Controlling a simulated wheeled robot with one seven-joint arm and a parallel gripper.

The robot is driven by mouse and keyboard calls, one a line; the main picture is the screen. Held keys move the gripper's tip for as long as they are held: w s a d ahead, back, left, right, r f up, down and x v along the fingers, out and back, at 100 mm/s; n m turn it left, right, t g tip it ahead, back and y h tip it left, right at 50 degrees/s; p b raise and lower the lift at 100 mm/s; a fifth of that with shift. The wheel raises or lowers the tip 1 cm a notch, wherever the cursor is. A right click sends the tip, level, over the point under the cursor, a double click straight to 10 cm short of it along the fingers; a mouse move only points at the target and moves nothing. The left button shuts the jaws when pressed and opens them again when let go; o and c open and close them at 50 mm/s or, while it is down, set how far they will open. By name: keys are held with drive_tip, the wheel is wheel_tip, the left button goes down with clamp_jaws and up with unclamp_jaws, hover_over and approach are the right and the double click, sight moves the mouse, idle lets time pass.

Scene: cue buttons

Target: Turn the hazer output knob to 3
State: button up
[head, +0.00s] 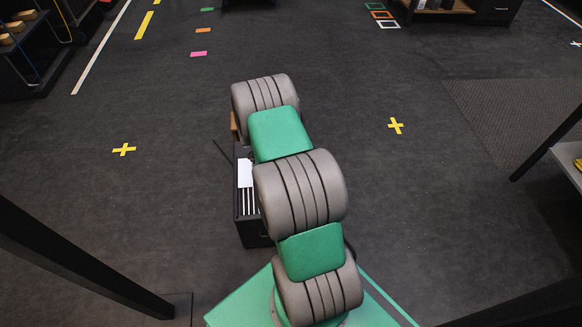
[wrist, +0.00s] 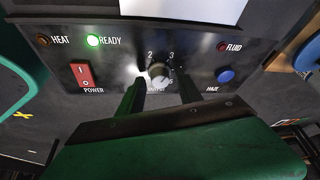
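The hazer is a black box (head: 246,226), partly hidden behind my arm in the head view. The wrist view shows its dark front panel (wrist: 118,62). The round output knob (wrist: 159,72) sits at the panel's middle, with 2 and 3 printed above it. A pale mark shows on the knob, but I cannot tell its exact setting. My gripper (wrist: 162,85) is open, with one dark finger on each side of the knob's lower part. I cannot tell whether either finger touches it. In the head view my gripper is hidden.
The panel also has a red power switch (wrist: 84,74), a lit green READY light (wrist: 92,41), a HEAT light (wrist: 43,40), a FLUID light (wrist: 222,47) and a blue HAZE button (wrist: 226,75). Open dark floor (head: 420,200) with yellow crosses surrounds the hazer.

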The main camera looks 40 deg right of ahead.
drive_tip(key=shift+o, duration=0.5)
drive_tip(key=p+v, duration=0.3)
drive_tip(key=v, duration=0.4)
drive_tip(key=shift+r, duration=0.4)
drive_tip(key=shift+w+a, duration=0.1)
drive_tip(key=shift+a, duration=0.05)
